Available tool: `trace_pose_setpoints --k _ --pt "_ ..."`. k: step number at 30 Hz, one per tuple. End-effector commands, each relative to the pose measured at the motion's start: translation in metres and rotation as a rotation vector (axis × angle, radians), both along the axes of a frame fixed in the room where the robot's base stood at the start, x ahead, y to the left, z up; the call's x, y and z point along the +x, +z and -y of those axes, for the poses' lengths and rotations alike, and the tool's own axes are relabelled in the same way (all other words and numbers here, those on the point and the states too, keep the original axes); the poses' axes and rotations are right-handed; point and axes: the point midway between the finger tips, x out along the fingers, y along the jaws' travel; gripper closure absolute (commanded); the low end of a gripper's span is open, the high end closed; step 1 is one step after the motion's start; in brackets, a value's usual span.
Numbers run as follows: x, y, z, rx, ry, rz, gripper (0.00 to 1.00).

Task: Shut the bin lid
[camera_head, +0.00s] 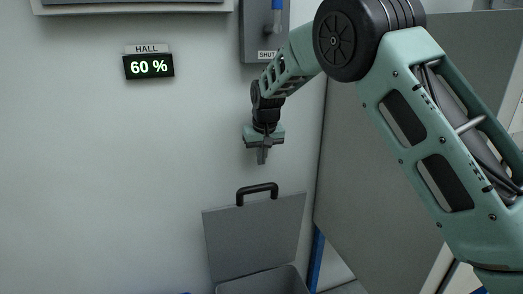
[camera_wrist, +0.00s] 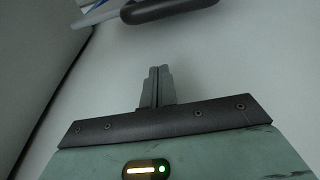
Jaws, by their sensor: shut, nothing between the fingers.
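The bin (camera_head: 262,283) stands at the bottom of the head view, and only its upper part shows. Its grey lid (camera_head: 254,238) is open, standing up and leaning back near the wall. A black handle (camera_head: 257,192) sits on the lid's top edge. My gripper (camera_head: 262,160) is shut and empty, pointing down above the handle with a gap between them. In the wrist view the shut fingers (camera_wrist: 157,72) point toward the wall area, and a dark rounded bar, which looks like the handle (camera_wrist: 168,9), shows at the top edge.
A display reading "HALL 60 %" (camera_head: 149,66) hangs on the wall at left. A grey box with a blue lever (camera_head: 277,6) and a "SHUT" label (camera_head: 267,56) is on the wall above my gripper. A large grey panel (camera_head: 370,190) stands right of the bin.

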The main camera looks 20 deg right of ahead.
Motion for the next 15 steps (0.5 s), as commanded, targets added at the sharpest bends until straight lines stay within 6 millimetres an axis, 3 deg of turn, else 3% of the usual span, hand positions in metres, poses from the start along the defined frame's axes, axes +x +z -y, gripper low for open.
trace_pose_setpoints --k 9,15 --pt "0.015 -0.063 0.000 -0.001 0.000 -0.004 1.00" --pt "-0.011 -0.056 0.000 0.001 -0.001 -0.001 1.00"
